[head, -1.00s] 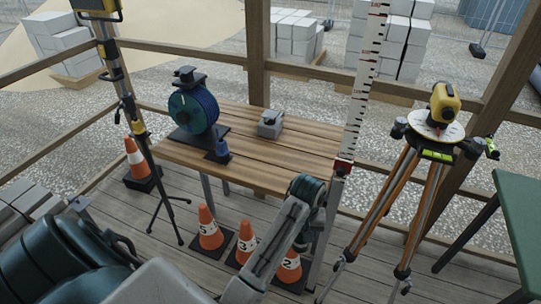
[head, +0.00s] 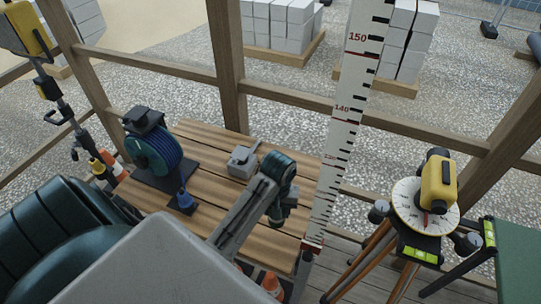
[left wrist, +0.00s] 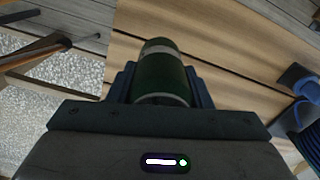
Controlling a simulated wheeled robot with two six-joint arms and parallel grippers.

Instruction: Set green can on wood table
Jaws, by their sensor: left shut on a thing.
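The green can (left wrist: 162,75), with pale bands near its ends, sits between the dark fingers of my left gripper (left wrist: 160,82) in the left wrist view. The gripper is shut on it. The wood table (head: 207,150) has brown planks, which also fill much of the left wrist view (left wrist: 225,62) behind the can. In the head view my left gripper (head: 279,214) hangs over the right part of the table, mostly hidden by my wrist. I cannot tell how high the can is above the planks. My right gripper is not in view.
On the table are a blue-green reel (head: 157,152), a small grey box (head: 242,163) and a blue bottle-like item (head: 184,199). A measuring staff (head: 335,150) stands at the table's right edge. A tripod with a yellow instrument (head: 438,187) and a green table (head: 517,255) are further right.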

